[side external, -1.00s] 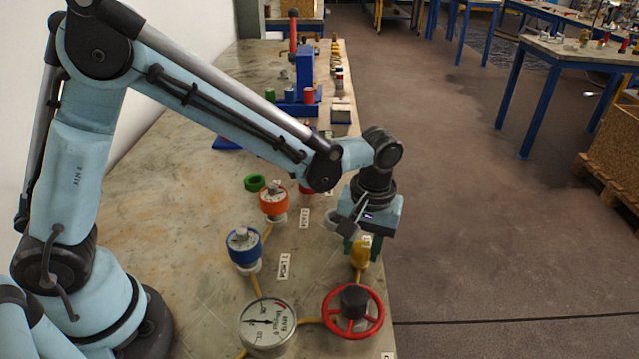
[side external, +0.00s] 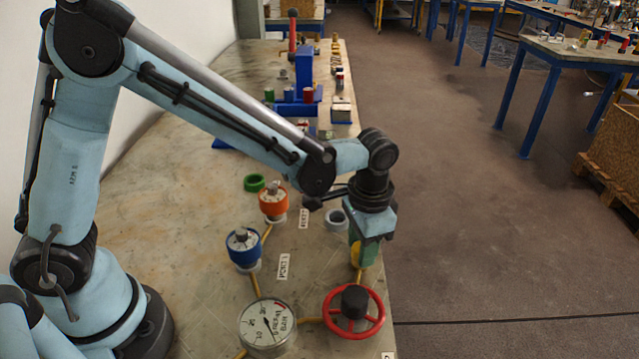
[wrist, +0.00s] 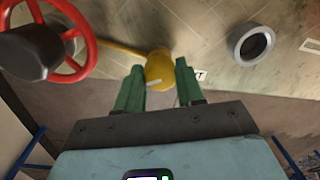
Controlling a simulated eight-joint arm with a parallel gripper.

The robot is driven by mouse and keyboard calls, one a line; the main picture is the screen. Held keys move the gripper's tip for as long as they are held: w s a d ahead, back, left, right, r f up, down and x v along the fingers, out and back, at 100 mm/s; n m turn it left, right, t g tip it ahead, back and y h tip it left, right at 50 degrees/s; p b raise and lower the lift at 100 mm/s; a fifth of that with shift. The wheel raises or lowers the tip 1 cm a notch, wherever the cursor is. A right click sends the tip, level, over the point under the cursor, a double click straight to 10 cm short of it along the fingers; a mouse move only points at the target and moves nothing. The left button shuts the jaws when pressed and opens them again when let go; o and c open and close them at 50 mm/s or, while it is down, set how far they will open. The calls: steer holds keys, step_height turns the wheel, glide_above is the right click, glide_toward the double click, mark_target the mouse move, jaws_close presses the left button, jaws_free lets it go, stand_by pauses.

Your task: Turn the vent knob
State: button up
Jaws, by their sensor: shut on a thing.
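The yellow vent knob (side external: 370,254) stands at the right edge of the bench, behind the red handwheel, partly hidden by my gripper. It also shows in the wrist view (wrist: 160,73), between the two green fingers. My gripper (side external: 361,252) points down over the knob and is shut on it, with one finger on either side in the wrist view (wrist: 158,75). A yellow pipe runs from the knob's base. A pressure gauge (side external: 267,324) with a white dial stands at the front left of the knob.
The red handwheel (side external: 354,312) with its dark hub is close in front of the knob. A grey ring-shaped port (side external: 337,220) is just behind. Blue (side external: 243,247) and orange (side external: 273,202) capped fittings stand to the left. The bench edge is close on the right.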

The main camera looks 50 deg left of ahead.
steer(key=m, duration=0.5)
steer(key=shift+m, duration=0.3)
stand_by(0.4)
steer(key=o, duration=1)
steer(key=shift+o, duration=0.2)
steer(key=shift+r, duration=0.1)
step_height(320, 180, up, 12)
steer(key=shift+s+d, duration=0.15)
steer(key=shift+s, duration=0.1)
